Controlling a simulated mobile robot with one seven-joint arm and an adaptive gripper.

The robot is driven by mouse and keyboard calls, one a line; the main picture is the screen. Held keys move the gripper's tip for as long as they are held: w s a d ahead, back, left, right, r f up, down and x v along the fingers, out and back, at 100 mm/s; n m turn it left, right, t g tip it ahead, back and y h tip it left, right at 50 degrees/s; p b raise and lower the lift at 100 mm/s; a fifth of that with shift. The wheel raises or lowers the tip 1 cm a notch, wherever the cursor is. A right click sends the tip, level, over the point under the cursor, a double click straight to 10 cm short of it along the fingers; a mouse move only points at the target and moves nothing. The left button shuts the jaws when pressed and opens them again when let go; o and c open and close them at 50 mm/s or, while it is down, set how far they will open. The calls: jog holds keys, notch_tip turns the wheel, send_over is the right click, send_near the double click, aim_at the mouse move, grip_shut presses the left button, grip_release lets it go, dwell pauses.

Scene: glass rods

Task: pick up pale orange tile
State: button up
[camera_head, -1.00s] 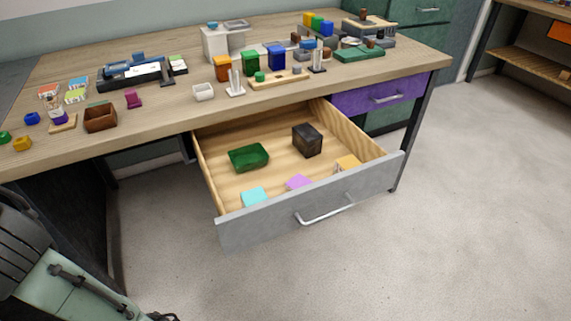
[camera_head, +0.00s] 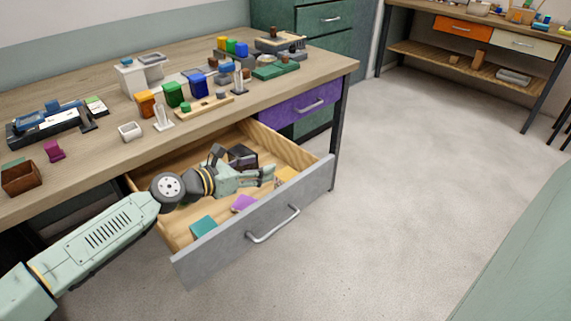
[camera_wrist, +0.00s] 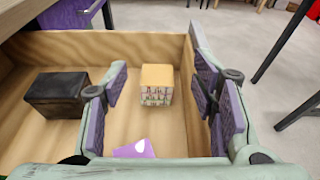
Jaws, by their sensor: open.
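The pale orange tile (camera_wrist: 157,76) lies in the open drawer near its front right corner. In the wrist view it is the top of a small block-like shape with a patterned side, and it sits between my fingers but farther ahead. In the head view the tile (camera_head: 286,174) shows just past my fingertips. My gripper (camera_wrist: 160,92) is open and empty, reaching over the drawer; in the head view it (camera_head: 268,174) points toward the tile. I cannot tell exactly how high it is above the drawer floor.
The drawer front (camera_head: 255,225) and side walls surround the gripper. A black box (camera_wrist: 56,94) lies left of the tile. A purple tile (camera_wrist: 135,149) and a teal tile (camera_head: 203,226) lie nearer. The desk top (camera_head: 110,160) above holds several small items.

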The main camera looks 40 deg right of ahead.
jog(key=y, duration=0.1)
send_near(285, 176)
jog(key=d+p, duration=0.1)
jog(key=d+f+p, duration=0.1)
jog(key=d, duration=0.1)
jog(key=shift+w+f+m+p, duration=0.15)
jog(key=shift+w+m+p, duration=0.15)
jog(key=shift+p, duration=0.1)
jog(key=shift+d+f, duration=0.15)
jog(key=shift+d, duration=0.05)
jog(key=p+x, duration=0.1)
jog(key=x, duration=0.1)
jog(key=p+x, duration=0.1)
jog(key=x, duration=0.1)
jog(key=shift+s+d+p, duration=0.1)
jog(key=shift+d+p, duration=0.15)
jog(key=shift+p, duration=0.1)
jog(key=shift+d+f, duration=0.15)
jog(key=shift+d, duration=0.3)
jog(key=shift+c, duration=0.3)
jog(key=c, duration=0.9)
jog(key=shift+o, duration=0.2)
